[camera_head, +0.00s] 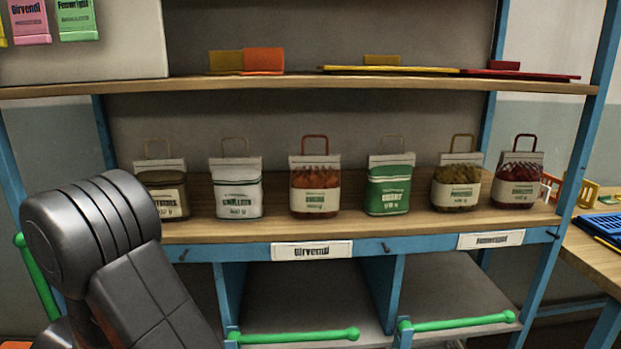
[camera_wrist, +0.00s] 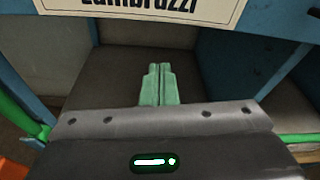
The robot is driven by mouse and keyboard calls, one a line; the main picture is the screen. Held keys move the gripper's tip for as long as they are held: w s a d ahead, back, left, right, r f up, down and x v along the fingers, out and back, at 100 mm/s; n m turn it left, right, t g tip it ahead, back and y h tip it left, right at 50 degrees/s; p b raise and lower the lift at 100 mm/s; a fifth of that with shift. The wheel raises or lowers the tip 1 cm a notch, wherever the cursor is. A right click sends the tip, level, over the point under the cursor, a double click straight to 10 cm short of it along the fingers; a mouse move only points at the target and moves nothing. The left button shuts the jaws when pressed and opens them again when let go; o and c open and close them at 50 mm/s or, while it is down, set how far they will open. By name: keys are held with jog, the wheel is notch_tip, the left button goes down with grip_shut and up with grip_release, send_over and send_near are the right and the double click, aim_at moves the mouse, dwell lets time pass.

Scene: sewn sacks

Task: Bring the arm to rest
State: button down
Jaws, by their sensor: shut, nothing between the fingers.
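My gripper (camera_wrist: 157,86) shows in the wrist view with its two green fingers together and nothing between them. It points toward a grey compartment under a blue beam with a white name label (camera_wrist: 135,8). A thick dark grey link of my arm (camera_head: 95,230) fills the lower left of the head view; my gripper is not visible there. Several handled sacks stand upright in a row on the wooden shelf, among them a white sack (camera_head: 237,188), an orange-red sack (camera_head: 315,185) and a green sack (camera_head: 390,190). The gripper is apart from all of them.
Green rails (camera_head: 300,337) run along the front of the lower compartments. Small hooks stick out of the blue shelf beam (camera_head: 375,247). The upper shelf (camera_head: 290,85) holds flat yellow, orange and red pieces. A wooden table (camera_head: 597,255) with a blue tray stands at right.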

jog(key=d+f+m+y+b, duration=0.1)
jog(key=d+f+m+b, duration=0.1)
jog(key=f+b, duration=0.6)
jog(key=d+f+m+y+b, duration=0.1)
jog(key=d+f+m+b, duration=0.2)
jog(key=f+b, duration=0.4)
jog(key=d+b, duration=0.1)
jog(key=b, duration=0.2)
jog(key=shift+w+d+f, duration=0.35)
jog(key=shift+w+d, duration=0.05)
